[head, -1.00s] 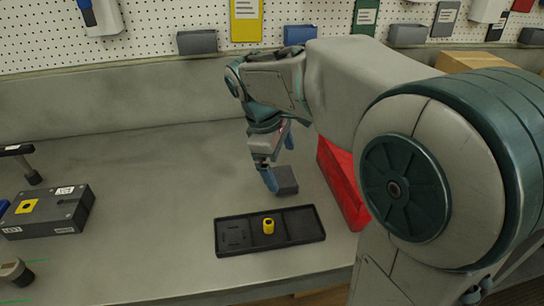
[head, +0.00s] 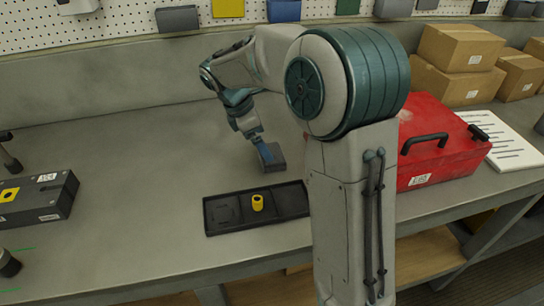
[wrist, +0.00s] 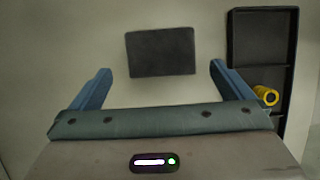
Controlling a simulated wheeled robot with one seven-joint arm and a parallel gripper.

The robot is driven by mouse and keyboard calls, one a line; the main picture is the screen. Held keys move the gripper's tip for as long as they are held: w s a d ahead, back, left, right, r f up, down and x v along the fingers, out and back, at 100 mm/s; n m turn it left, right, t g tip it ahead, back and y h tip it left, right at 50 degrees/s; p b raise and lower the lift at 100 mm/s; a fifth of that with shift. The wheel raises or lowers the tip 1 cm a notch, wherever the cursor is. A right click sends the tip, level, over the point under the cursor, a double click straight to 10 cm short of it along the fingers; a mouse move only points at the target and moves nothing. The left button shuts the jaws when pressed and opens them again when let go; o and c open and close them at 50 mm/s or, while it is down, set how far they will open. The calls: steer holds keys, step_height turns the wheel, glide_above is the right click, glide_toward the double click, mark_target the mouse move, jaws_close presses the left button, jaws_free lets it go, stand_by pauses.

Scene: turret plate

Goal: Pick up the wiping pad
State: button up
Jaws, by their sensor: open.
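The wiping pad, a dark grey flat block (head: 276,164), lies on the grey bench behind the black tray. In the wrist view the pad (wrist: 160,52) lies ahead of the fingertips, roughly centred between the lines of the two fingers. My gripper (head: 262,150) points down beside and partly in front of the pad in the head view. In the wrist view my gripper (wrist: 160,72) has its two blue fingers wide apart with nothing between them. I cannot tell the exact height of the fingertips over the bench.
A black tray (head: 226,230) with a yellow cylinder (head: 257,203) stands in front of the pad. A red toolbox (head: 440,142) is at right, partly behind my arm. A dark grey box (head: 38,203) is at left. Cardboard boxes (head: 455,85) stand at the back right. Bench left of the pad is clear.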

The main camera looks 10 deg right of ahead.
steer(key=shift+d+x, duration=0.2)
steer(key=shift+x, duration=2.7)
steer(key=shift+r, duration=0.1)
steer(key=c, duration=0.8)
